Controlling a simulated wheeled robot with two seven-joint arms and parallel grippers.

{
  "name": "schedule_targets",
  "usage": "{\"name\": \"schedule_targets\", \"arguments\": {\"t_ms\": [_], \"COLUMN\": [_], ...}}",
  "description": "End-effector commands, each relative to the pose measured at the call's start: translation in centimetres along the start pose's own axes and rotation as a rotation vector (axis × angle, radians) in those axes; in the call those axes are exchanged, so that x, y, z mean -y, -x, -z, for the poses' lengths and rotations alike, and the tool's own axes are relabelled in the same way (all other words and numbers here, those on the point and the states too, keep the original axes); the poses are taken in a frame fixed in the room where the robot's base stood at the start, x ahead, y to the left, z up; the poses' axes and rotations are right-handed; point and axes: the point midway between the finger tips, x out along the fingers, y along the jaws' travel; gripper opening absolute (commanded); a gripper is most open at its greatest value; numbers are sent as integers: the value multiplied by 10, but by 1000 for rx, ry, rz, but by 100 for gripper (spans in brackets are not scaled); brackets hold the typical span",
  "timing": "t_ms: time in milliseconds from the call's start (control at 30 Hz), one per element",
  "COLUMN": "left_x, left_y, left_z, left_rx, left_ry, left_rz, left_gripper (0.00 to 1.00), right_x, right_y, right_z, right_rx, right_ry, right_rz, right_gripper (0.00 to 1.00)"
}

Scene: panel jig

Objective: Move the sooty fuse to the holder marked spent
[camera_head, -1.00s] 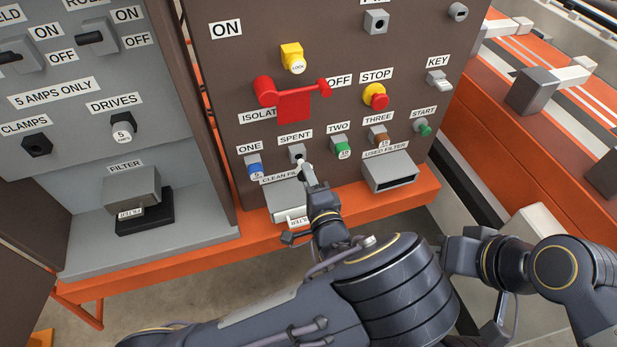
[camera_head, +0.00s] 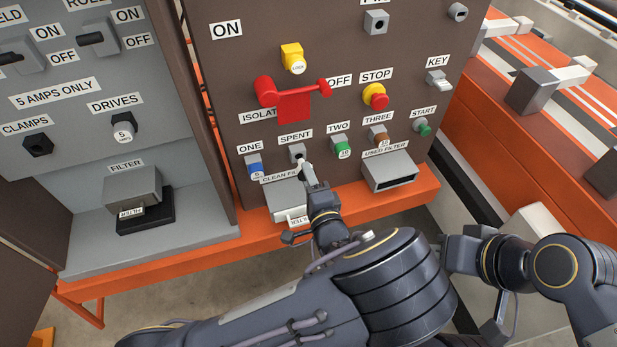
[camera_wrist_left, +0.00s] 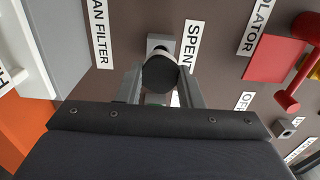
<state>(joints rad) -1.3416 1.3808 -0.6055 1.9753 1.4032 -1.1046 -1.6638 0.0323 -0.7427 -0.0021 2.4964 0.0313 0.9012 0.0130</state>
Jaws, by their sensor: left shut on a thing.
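My left gripper (camera_head: 307,172) is shut on the sooty fuse (camera_wrist_left: 160,73), whose dark round end shows between the fingers in the left wrist view. The holder marked spent (camera_head: 297,151) is a grey square socket on the brown panel. In the left wrist view that holder (camera_wrist_left: 160,40) lies right behind the fuse and is partly covered by it. The fuse is lined up in front of the socket; I cannot tell whether it touches or enters it. Of my right arm, only links show at the lower right; its fingers are not visible.
Beside the holder are a blue fuse (camera_head: 254,167) at ONE, a green one (camera_head: 341,147) at TWO and a brown one (camera_head: 378,135) at THREE. The red isolator handle (camera_head: 292,97) juts out above. Below are the clean filter box (camera_head: 285,203) and used filter box (camera_head: 390,173).

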Motion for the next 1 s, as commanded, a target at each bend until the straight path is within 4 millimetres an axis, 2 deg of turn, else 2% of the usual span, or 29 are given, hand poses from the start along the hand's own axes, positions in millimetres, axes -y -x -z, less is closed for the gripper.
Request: {"name": "schedule_targets", "arguments": {"t_ms": [1000], "left_x": [0], "left_y": [-25], "left_z": [0], "left_rx": [1], "left_ry": [0], "left_rz": [-1], "left_gripper": [6], "right_x": [0], "right_y": [0], "right_z": [0], "right_rx": [0], "right_ry": [0], "right_rz": [0], "right_gripper": [36]}}
